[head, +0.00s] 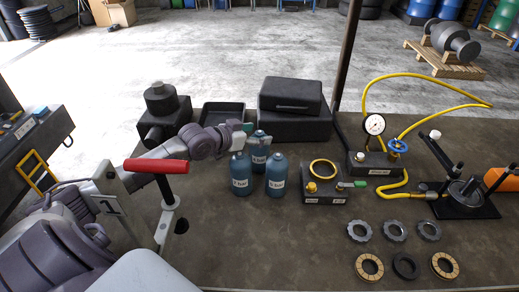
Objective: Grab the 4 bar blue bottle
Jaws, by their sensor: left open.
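Three blue bottles with white labels stand close together on the bench in the head view. They are a left front bottle (240,175), a right front bottle (276,177) and a back bottle (259,151). The printing on the labels is too small to read surely, so I cannot tell which is the 4 bar one. My left gripper (243,131) is open. It is just left of the back bottle's top and above the left front bottle, and I cannot tell whether it touches either. My right gripper is not in view.
Behind the bottles are a dark open tray (223,115) and a black case (292,95). A red-handled lever (157,166) rises at the front left. Gears and rings lie at the front right.

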